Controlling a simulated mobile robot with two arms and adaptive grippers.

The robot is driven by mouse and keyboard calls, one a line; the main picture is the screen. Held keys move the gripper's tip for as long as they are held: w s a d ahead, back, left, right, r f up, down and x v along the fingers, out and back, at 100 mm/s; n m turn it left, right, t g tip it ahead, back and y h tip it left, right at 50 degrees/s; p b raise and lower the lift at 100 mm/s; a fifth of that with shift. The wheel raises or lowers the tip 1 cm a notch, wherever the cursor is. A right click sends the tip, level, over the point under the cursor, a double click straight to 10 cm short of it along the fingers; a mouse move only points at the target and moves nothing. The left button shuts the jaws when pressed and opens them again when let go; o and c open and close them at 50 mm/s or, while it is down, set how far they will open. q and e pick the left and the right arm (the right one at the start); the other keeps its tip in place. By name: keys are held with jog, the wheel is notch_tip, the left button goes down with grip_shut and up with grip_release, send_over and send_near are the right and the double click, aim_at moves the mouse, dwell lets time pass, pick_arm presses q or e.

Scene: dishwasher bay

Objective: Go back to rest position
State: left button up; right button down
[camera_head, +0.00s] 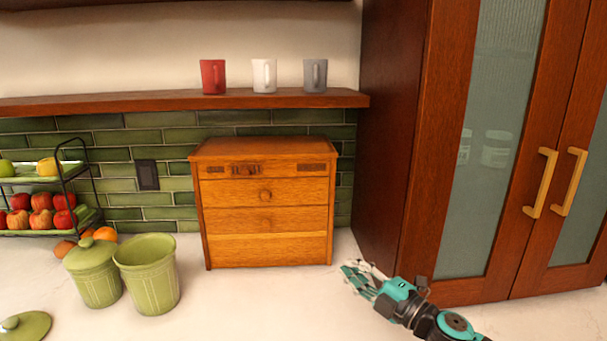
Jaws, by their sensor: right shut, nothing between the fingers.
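My right gripper (358,277) is in the lower right of the head view, over the pale counter. It is black and teal, its fingers are shut, and it holds nothing. It points left, toward the front of the wooden drawer box, and is apart from it. My left gripper is not in view.
A wooden drawer box (265,205) stands against the green tiles. Green canisters (150,277) and a fruit rack (72,190) are at left. Three mugs (263,76) stand on the shelf (180,103). A tall cabinet (410,150) bounds the right. The counter's middle (255,305) is clear.

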jog(key=s+d+f+m+g+h, duration=0.1)
jog(key=s+d+f+m+h, duration=0.2)
jog(key=s+f+m+h, duration=0.45)
jog(key=s+d+f+m+g+h, duration=0.1)
jog(key=s+d+f+m+h, duration=0.25)
jog(key=s+f+m, duration=0.55)
jog(key=s+d+f+m+g+h, duration=0.1)
jog(key=s+f+m+g, duration=0.15)
jog(key=s, duration=0.55)
jog(key=s+d+f+m+g, duration=0.1)
jog(key=s+d+f+g, duration=0.2)
jog(key=s, duration=0.4)
jog(key=s+f+m+g+h, duration=0.1)
jog(key=s+f+m+g, duration=0.2)
jog(key=s, duration=0.5)
notch_tip(320, 180, down, 28)
jog(key=n+g, duration=0.1)
jog(key=g, duration=0.1)
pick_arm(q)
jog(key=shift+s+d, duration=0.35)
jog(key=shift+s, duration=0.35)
pick_arm(e)
jog(key=s+d+f, duration=0.3)
jog(key=s+f, duration=1.2)
jog(key=s, duration=0.2)
jog(key=shift+n+g, duration=0.3)
jog(key=shift+g, duration=0.05)
